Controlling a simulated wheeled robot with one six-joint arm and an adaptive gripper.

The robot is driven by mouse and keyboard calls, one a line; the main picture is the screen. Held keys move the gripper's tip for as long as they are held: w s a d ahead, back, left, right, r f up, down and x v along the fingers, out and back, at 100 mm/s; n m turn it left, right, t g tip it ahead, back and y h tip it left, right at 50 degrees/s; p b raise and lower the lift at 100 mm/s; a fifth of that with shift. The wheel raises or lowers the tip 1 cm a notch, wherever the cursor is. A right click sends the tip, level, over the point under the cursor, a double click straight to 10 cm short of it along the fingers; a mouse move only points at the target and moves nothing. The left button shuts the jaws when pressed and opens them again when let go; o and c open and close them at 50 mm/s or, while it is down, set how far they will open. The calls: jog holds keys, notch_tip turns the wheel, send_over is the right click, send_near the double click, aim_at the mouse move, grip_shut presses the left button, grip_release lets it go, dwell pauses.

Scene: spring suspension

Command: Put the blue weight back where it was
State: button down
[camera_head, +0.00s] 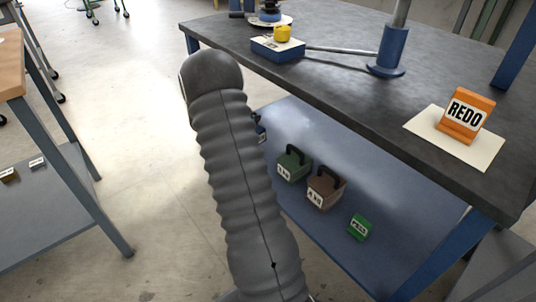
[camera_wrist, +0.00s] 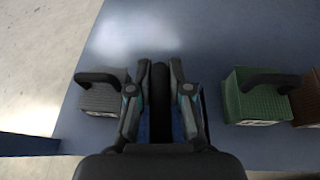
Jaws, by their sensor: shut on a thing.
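The blue weight (camera_wrist: 161,100) shows in the wrist view as a black handle with blue on both sides of it, between my fingers. My gripper (camera_wrist: 160,76) is shut on that handle, over the blue lower shelf. In the head view a narrow dark blue edge with a white label, likely the same weight (camera_head: 261,131), shows beside my arm, which hides my gripper. I cannot tell whether the weight touches the shelf.
A grey weight (camera_wrist: 100,98) stands left of my gripper, a green weight (camera_wrist: 255,98) right, then a brown weight (camera_head: 325,188). A small green block (camera_head: 359,227) lies on the lower shelf (camera_head: 400,250).

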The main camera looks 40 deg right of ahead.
jog(key=s+d+r+m+g, duration=0.1)
jog(key=s+d+r, duration=0.15)
jog(key=d, duration=0.45)
notch_tip(320, 180, down, 11)
jog(key=b, duration=0.1)
jog(key=shift+s+r, duration=0.15)
jog(key=shift+s, duration=0.25)
jog(key=c, duration=1.4)
grip_release()
jog(key=shift+f+b, duration=0.25)
jog(key=shift+b, duration=0.05)
jog(key=shift+c, duration=0.2)
jog(key=o, duration=0.3)
jog(key=shift+o, duration=0.2)
jog(key=shift+r, duration=0.1)
